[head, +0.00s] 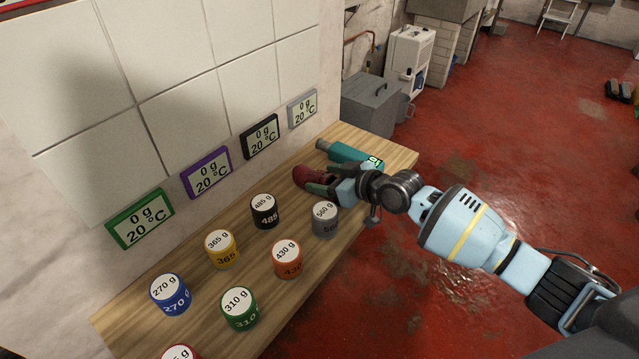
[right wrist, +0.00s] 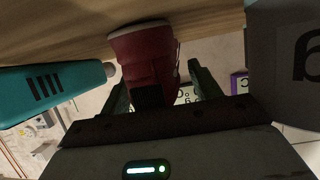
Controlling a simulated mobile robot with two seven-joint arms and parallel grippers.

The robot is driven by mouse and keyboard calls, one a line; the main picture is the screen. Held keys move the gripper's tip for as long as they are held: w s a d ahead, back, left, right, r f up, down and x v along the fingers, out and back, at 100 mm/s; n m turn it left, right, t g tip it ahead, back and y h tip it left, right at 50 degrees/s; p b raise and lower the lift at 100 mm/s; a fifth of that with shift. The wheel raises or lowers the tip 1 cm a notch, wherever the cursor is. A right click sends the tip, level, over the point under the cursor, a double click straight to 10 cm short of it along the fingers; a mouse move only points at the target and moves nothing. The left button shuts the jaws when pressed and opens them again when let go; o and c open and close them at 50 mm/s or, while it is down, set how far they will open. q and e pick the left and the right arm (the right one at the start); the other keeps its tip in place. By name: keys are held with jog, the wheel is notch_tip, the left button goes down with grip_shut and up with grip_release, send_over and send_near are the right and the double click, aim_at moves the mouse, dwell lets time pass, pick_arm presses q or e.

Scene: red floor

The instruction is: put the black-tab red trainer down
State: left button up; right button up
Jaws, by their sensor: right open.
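The red trainer (head: 307,176) is at the far part of the wooden table, near the wall. In the right wrist view the red trainer (right wrist: 146,50) has a black tab (right wrist: 148,97) facing my gripper, and it appears to rest on the table. My right gripper (head: 326,185) is open, with its fingers on either side of the trainer in the right wrist view (right wrist: 163,88). The gripper hides part of the trainer in the head view. I cannot tell whether a finger touches it. My left gripper is not in view.
The wooden table (head: 115,322) holds several labelled weights, including a grey 560 g one (head: 325,222) near my right gripper and a black 485 g one (head: 265,214). A teal handheld device (head: 345,152) lies just beyond the gripper. Several display panels hang on the wall.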

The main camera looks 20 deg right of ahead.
aim_at(327, 175)
jog(key=shift+c, duration=0.3)
jog(key=c, duration=1.2)
notch_tip(327, 175, up, 9)
jog(key=shift+f+p, duration=0.2)
jog(key=shift+p, duration=0.25)
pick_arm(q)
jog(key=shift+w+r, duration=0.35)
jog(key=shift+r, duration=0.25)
pick_arm(e)
jog(key=shift+r, duration=0.75)
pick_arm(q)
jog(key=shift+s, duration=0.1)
